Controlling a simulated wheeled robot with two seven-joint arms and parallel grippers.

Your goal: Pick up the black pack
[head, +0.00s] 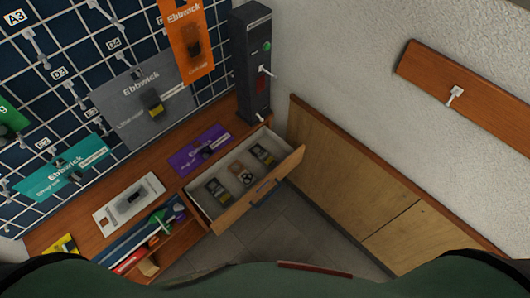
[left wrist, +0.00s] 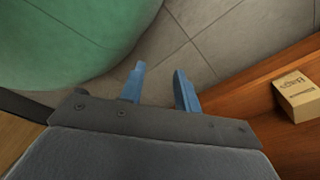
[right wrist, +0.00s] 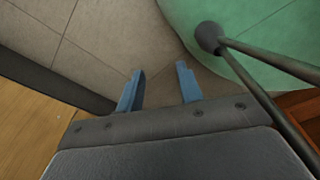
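I cannot pick out a pack that is plainly black. In the head view, dark items sit on an orange Ebbwick card (head: 186,38) and a grey Ebbwick card (head: 142,88) on the wall grid. A white card (head: 129,203) with a dark item and a purple card (head: 201,148) lie on the wooden counter. The open drawer (head: 231,211) holds several small dark-and-grey items (head: 217,190). My left gripper (left wrist: 160,75) and right gripper (right wrist: 160,80) are open and empty above the floor, and neither shows in the head view.
A tall black unit (head: 251,62) with a green button stands at the counter's end. Below the counter is a shelf with colourful items (head: 160,222). A brown box (left wrist: 297,96) sits on wood in the left wrist view. A wooden rail (head: 480,98) is on the right wall.

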